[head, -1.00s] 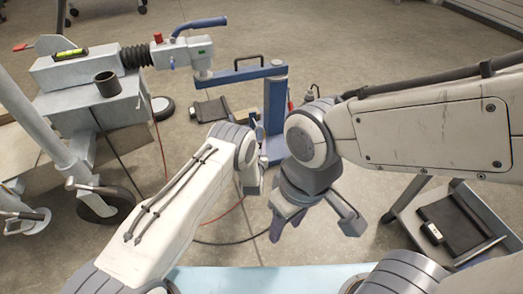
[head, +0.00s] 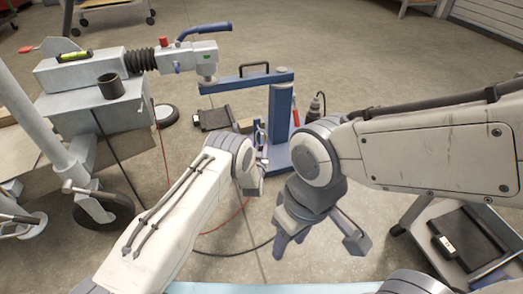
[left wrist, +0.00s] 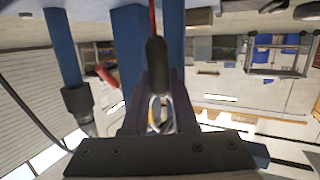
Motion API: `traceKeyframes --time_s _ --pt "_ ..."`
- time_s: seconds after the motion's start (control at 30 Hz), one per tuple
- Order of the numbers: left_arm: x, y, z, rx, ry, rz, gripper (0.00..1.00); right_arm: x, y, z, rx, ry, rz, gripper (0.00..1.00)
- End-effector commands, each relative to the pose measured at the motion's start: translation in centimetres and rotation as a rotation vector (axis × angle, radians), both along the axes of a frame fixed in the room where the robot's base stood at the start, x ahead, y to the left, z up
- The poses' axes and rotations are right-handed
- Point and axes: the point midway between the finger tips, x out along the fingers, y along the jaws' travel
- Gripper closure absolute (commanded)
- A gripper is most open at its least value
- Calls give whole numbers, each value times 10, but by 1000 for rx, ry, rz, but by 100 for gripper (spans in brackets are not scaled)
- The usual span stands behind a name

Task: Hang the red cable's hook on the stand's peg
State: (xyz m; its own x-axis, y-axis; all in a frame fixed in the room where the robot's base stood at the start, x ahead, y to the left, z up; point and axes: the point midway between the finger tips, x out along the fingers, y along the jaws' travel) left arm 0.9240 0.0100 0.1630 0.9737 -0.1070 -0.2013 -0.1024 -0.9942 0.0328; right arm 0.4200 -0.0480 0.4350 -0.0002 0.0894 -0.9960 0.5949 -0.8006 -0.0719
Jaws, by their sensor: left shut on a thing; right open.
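The blue stand (head: 281,115) is upright on the floor in the head view, with an arm reaching left from its top. My left gripper (head: 259,150) is beside the post, on its left and near side. In the left wrist view the left gripper (left wrist: 160,115) is shut on the hook, whose dark sleeve (left wrist: 157,60) lies between the fingers. The red cable (left wrist: 152,14) leaves the sleeve; it also shows on the floor in the head view (head: 228,217). I cannot make out the peg clearly. My right gripper (head: 318,240) is open and empty, low and right of the stand.
The grey trailer coupling (head: 95,72) with its jockey wheel (head: 103,208) stands at the left. A black cable (head: 225,255) lies on the floor. A dark bottle-like tool (head: 316,108) stands behind the post. A low cart with a black case (head: 470,240) is at the lower right.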

Motion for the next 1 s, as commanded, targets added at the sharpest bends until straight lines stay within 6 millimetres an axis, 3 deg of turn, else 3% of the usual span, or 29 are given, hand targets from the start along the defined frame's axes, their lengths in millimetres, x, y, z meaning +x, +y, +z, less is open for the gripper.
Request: traceKeyframes --time_s 0.47,0.5,0.57,0.87,1.0 --pt "0 0 1 0 -1 0 100 0 0 0 0 0 0 50" --pt "0 0 1 0 -1 0 58 0 0 0 0 0 0 50" --pt "0 0 1 0 -1 0 39 0 0 0 0 0 0 50" --pt "-1 0 0 0 1 0 39 0 0 1 0 0 0 50" --pt "-10 0 4 1 4 0 39 0 0 11 0 0 0 50"
